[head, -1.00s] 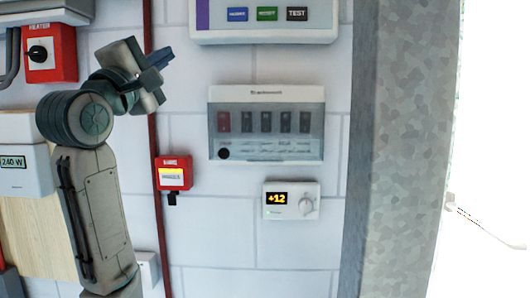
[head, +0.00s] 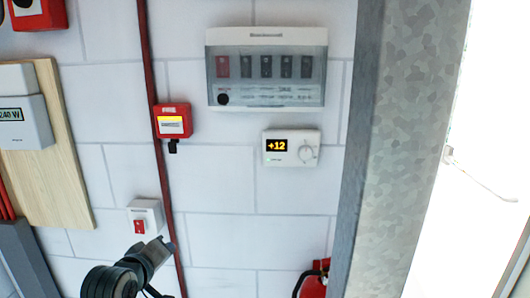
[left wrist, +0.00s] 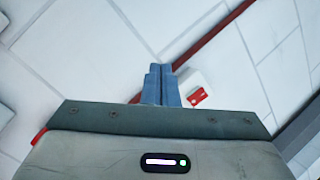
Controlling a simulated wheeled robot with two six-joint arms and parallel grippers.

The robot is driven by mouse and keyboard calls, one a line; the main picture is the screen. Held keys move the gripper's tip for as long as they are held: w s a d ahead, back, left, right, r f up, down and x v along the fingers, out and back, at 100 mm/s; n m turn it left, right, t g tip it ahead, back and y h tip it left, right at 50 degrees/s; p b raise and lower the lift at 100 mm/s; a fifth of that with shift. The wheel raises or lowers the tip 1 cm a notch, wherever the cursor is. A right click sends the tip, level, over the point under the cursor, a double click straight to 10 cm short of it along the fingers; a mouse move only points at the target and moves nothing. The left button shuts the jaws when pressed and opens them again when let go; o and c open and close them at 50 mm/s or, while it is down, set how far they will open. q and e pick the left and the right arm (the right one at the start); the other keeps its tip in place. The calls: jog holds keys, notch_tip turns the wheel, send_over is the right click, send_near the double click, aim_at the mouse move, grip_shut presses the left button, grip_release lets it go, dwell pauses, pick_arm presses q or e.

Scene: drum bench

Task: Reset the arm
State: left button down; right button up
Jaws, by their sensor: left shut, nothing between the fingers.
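My left gripper (head: 166,246) is low in the head view, with its dark wrist below and to the left of it. In the left wrist view its two blue-grey fingers (left wrist: 160,84) are pressed together with nothing between them. In the head view it is just below a white box with a red rocker switch (head: 146,216). That switch box also shows beside the fingertips in the left wrist view (left wrist: 194,88). I cannot tell whether the fingers touch the wall. My right gripper is not in view.
A clear-covered breaker box (head: 266,68), a thermostat reading +12 (head: 291,148) and a red call point (head: 173,121) are on the white block wall. A red pipe (head: 158,170) runs down it. A red extinguisher (head: 314,282) and a grey metal post (head: 400,150) stand at right.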

pick_arm(q)
jog(key=s+a+f+m+g+y, duration=0.15)
jog(key=s+f+m+g, duration=0.3)
jog(key=s+f, duration=1.1)
jog(key=s+a+f+m+g, duration=0.1)
jog(key=s+f+m+g, duration=0.15)
jog(key=s+f, duration=0.5)
jog(key=s+a+f+m+g, duration=0.25)
jog(key=s+f, duration=0.25)
jog(key=s, duration=0.6)
notch_tip(320, 180, down, 30)
jog(key=a+r+g+y+b, duration=0.1)
jog(key=a+g+b, duration=0.1)
jog(key=s+a+f+b, duration=0.1)
jog(key=s+f, duration=1.7)
jog(key=f, duration=0.4)
jog(key=shift+s+f+n+g, duration=0.2)
jog(key=shift+s+n+g, duration=0.15)
